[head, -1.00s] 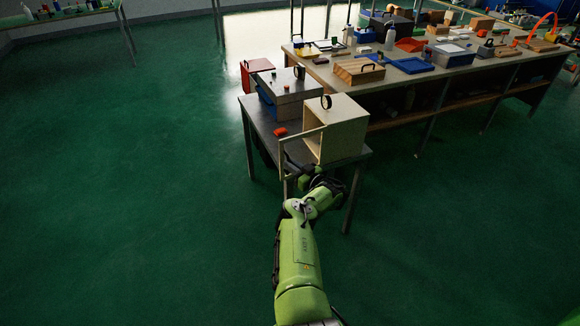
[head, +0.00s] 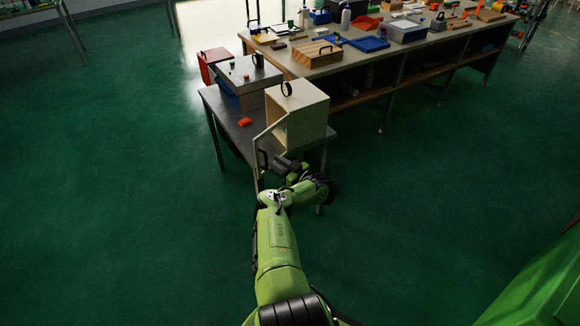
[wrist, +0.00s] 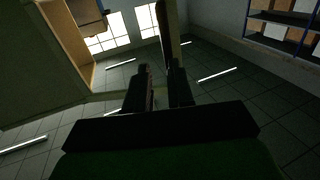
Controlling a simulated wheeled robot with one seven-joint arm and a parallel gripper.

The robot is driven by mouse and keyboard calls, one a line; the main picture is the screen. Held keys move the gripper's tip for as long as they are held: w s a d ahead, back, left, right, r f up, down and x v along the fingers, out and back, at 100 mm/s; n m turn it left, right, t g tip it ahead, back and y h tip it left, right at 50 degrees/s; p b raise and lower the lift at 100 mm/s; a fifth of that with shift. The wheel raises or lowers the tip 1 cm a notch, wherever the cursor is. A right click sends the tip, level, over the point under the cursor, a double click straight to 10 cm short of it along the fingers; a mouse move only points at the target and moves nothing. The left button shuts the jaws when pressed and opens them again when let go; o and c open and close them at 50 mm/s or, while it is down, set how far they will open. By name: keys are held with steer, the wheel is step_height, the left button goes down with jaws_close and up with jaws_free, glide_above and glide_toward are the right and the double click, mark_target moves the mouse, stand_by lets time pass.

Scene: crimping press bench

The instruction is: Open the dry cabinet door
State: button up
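The dry cabinet (head: 306,120) is a pale box on the near end of a dark side table, with its front opening showing. Its door (head: 268,132) stands well open, swung out towards me on the left, with a dark handle (head: 262,160) near its free edge. My gripper (head: 284,167) is just right of the door's free end, in front of the cabinet. In the wrist view my gripper (wrist: 158,72) has two dark fingers apart, with nothing visible between them. A door edge (wrist: 167,25) rises beyond the fingertips; contact is unclear. The cabinet's lit interior (wrist: 75,45) shows at left.
The side table (head: 228,118) also carries a red item (head: 245,122) and a grey-topped box (head: 248,75). A black ring-shaped thing (head: 287,89) stands on the cabinet. A long bench (head: 400,55) with tools stands behind. The green floor at left is clear.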

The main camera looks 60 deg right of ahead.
steer(key=s+a+p, duration=0.1)
steer(key=s+p, duration=0.2)
steer(key=s, duration=0.5)
steer(key=shift+s+a, duration=0.15)
steer(key=shift+a, duration=0.2)
steer(key=shift+r, duration=0.1)
